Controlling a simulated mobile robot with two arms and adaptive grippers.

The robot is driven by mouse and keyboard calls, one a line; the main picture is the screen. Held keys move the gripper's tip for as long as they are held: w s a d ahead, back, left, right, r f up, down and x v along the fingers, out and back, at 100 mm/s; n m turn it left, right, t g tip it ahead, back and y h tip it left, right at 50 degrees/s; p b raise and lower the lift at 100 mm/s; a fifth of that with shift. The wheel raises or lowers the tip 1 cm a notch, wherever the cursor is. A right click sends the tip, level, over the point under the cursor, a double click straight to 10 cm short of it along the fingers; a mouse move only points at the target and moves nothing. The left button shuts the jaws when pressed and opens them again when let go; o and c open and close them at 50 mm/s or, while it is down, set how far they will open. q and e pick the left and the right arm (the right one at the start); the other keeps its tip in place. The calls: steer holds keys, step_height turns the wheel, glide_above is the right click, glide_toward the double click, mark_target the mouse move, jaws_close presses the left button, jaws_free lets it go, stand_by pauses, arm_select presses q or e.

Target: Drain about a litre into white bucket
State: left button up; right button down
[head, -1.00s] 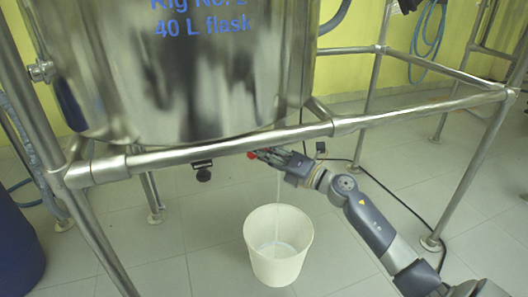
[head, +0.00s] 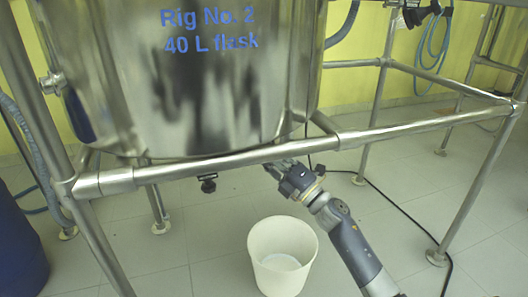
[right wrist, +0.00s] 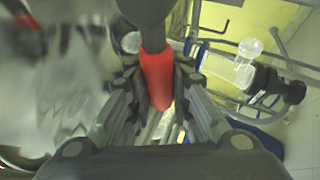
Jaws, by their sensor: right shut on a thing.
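The white bucket (head: 259,262) stands upright on the floor below the steel vessel (head: 215,95), which is lettered "Rig No. 2 40 L flask". Pale liquid shows low inside the bucket, and no falling stream is visible above it. My right gripper (head: 271,167) is under the vessel, just below the front frame bar. In the right wrist view a red valve handle (right wrist: 157,80) lies between the fingers of my right gripper (right wrist: 157,68), which is shut on it. The valve outlet is hidden in the head view. My left gripper is out of view.
A steel frame bar (head: 230,158) runs across the front of the vessel, above my right arm. A black cable (head: 400,209) lies on the floor at the right. A blue drum (head: 18,245) stands at the left. The floor around the bucket is clear.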

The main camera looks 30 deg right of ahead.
steer(key=shift+r, duration=0.1)
steer(key=c, duration=1.4)
jaws_free()
steer(key=shift+c, duration=0.2)
steer(key=v, duration=1.2)
